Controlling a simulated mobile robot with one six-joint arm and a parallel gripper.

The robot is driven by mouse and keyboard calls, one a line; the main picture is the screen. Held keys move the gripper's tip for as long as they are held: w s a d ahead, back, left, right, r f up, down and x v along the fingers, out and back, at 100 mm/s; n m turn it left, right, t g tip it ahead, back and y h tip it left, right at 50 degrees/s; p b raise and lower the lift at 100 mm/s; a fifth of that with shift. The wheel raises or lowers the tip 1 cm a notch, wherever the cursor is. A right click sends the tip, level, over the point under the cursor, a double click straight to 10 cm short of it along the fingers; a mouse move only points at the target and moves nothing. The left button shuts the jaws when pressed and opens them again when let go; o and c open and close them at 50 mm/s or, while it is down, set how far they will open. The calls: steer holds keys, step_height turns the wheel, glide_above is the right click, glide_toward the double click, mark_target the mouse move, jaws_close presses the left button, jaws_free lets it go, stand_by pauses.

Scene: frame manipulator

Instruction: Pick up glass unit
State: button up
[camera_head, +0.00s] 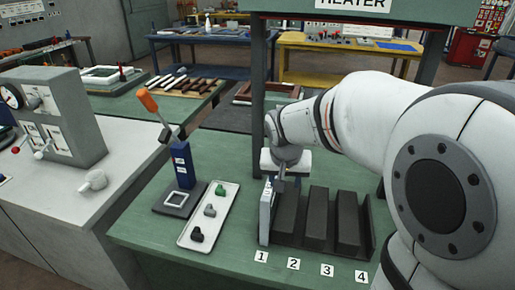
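A thin pale blue-grey panel (265,214), which looks like the glass unit, stands upright at the left end of a dark rack (316,245), by label 1. My gripper (278,186) points down at the panel's upper right edge, close to it or touching it. The fingers are small and partly hidden, so I cannot tell whether they are closed on the panel. Dark grey blocks or dividers fill the rack to the right of the panel.
A white tray (188,239) with several small parts lies left of the rack. Beside it stands a blue lever press (183,165) with an orange handle. Labels run along the green bench's (225,262) front. A heater frame post (258,85) rises behind the rack.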

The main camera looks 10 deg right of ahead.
steer(key=shift+m+h, duration=0.3)
steer(key=shift+m, duration=0.4)
steer(key=w, duration=0.2)
steer(key=w+p, duration=0.1)
steer(key=w, duration=0.2)
steer(key=w+a+p, duration=0.1)
steer(key=w, duration=0.2)
steer(key=shift+r, duration=0.4)
steer(key=shift+w+f, duration=0.2)
steer(key=shift+f, duration=0.05)
steer(key=a+p+x, duration=0.1)
steer(key=x, duration=0.6)
steer(key=shift+d+f+t+p, duration=0.15)
steer(key=shift+d+t+p, duration=0.15)
steer(key=shift+d+p, duration=0.1)
steer(key=shift+s, duration=0.1)
steer(key=shift+c, duration=0.5)
jaws_close()
